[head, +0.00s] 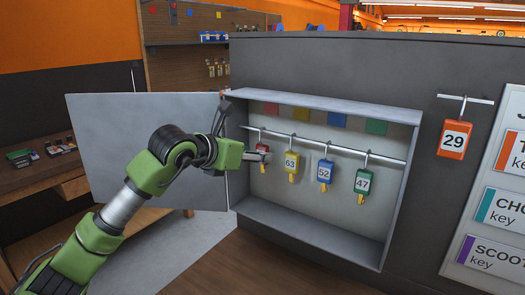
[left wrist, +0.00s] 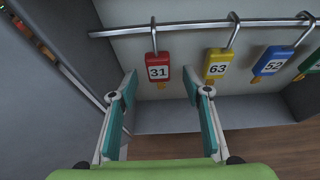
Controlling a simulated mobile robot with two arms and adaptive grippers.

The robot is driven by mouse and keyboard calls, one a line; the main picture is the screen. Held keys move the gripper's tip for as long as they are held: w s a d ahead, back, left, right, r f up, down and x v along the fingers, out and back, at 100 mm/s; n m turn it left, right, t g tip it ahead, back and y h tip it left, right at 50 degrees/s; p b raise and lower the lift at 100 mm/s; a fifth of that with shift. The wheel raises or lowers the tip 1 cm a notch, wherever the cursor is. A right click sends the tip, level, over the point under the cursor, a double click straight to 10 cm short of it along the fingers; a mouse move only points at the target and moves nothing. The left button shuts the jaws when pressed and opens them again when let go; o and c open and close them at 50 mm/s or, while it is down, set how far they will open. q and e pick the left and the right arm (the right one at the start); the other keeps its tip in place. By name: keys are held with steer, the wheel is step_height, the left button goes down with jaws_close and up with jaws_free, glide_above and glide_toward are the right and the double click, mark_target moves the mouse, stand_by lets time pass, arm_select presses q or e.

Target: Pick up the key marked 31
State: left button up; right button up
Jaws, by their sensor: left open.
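The key marked 31 has a red tag (left wrist: 158,68) and hangs from a hook on the rail in the left wrist view. My left gripper (left wrist: 160,100) is open, with one finger on each side of the red tag in the picture. It appears empty, and no contact with the tag shows. In the head view my left gripper (head: 263,153) reaches into the key cabinet (head: 300,231). My right gripper is not in view.
Yellow tag 63 (left wrist: 217,64) hangs just right of the red one. The open cabinet door (head: 110,140) stands left, behind my arm. Orange tag 29 (head: 454,139) hangs outside, right of the cabinet.

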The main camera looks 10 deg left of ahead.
mark_target(262, 151)
arm_select(q)
steer(key=p+x, duration=0.2)
steer(key=x, duration=0.2)
steer(key=shift+w+r+p, duration=0.15)
steer(key=shift+w+p, duration=0.1)
steer(key=shift+p, duration=0.15)
steer(key=shift+w+d+f, duration=0.1)
steer(key=shift+w+f, duration=0.15)
steer(key=shift+w, duration=0.05)
steer(key=shift+s, duration=0.1)
steer(key=c, duration=1.1)
steer(key=shift+o, duration=0.2)
steer(key=shift+r, duration=0.1)
